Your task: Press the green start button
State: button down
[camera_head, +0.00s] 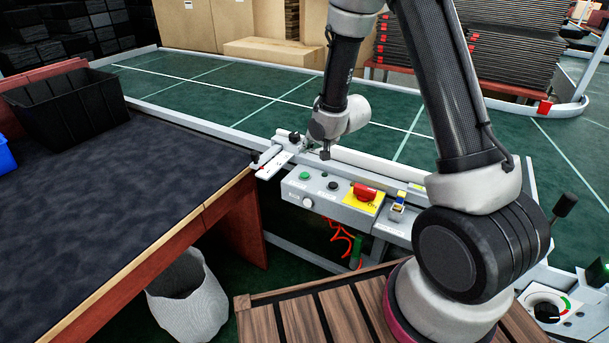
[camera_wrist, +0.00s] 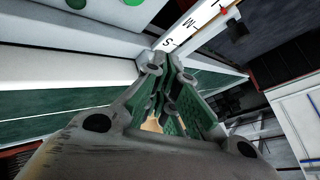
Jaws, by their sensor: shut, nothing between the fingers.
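The green start button (camera_head: 304,176) is on the sloped face of a grey control box (camera_head: 335,205) in the head view. A black button (camera_head: 333,186) and a red emergency stop on a yellow plate (camera_head: 365,192) are to its right. My gripper (camera_head: 325,154) points down behind the box, above and to the right of the green button in the picture, apart from it. In the wrist view my gripper's fingers (camera_wrist: 166,66) are together and empty. Two green round spots (camera_wrist: 132,3) show at the top edge there; I cannot tell whether either is the start button.
A white lettered strip (camera_wrist: 195,28) lies just beyond the fingertips in the wrist view. A dark-topped table (camera_head: 110,200) with a black bin (camera_head: 65,105) is at left. A white basket (camera_head: 188,295) stands below it.

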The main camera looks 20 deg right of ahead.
aim_at(307, 173)
jog(key=shift+f, duration=3.5)
jog(key=shift+f, duration=0.4)
